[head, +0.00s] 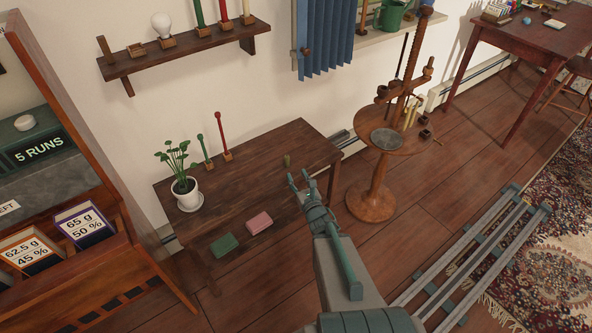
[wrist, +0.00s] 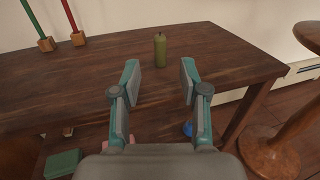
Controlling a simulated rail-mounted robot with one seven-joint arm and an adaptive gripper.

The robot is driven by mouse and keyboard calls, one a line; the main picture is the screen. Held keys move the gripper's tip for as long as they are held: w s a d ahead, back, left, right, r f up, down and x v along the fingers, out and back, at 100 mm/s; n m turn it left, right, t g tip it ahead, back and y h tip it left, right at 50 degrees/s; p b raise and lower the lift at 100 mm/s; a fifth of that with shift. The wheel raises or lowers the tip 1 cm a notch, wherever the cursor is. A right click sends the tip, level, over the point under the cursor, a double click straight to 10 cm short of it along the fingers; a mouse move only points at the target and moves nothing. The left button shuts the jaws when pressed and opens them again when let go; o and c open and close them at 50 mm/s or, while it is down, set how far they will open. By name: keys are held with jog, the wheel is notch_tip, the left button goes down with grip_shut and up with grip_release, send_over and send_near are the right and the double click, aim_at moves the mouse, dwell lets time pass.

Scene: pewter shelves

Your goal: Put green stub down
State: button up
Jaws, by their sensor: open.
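The green stub (head: 287,160), a short olive-green candle with a dark wick, stands upright on the dark wooden table (head: 262,152). In the wrist view the stub (wrist: 160,50) is beyond my fingertips, centred between them. My gripper (head: 300,179) is open and empty near the table's right part. In the wrist view both fingers of my gripper (wrist: 159,80) are spread apart, with bare tabletop between them. Neither finger appears to touch the stub.
A potted plant (head: 187,190) stands at the table's left. A green candle (head: 203,147) and a red candle (head: 222,135) stand in wooden holders at the back. A green block (head: 224,245) and a pink block (head: 259,222) lie at the front, lower down. A round stand (head: 388,139) is to the right.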

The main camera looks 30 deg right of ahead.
jog(key=shift+s, duration=0.15)
jog(key=s+a+f+m+g, duration=0.4)
jog(key=s+f+m+g, duration=0.2)
jog(key=f+m, duration=0.45)
jog(key=s+a+f+m+g, duration=0.4)
jog(key=s+f+m+g, duration=0.3)
jog(key=f, duration=0.6)
jog(key=s+a+f+m+g+y, duration=0.1)
jog(key=s+a+m+g, duration=0.2)
jog(key=s, duration=0.5)
jog(key=s+a+f+m+g, duration=0.1)
jog(key=s+a+m+g, duration=0.3)
jog(key=s+m, duration=0.4)
jog(key=s+a+f+m+g+y, duration=0.1)
jog(key=s+a+m+g, duration=0.3)
jog(key=s, duration=0.5)
jog(key=shift+s+a+f+m+g+y, duration=0.15)
jog(key=shift+s+m+g+y, duration=0.2)
jog(key=shift+m, duration=0.6)
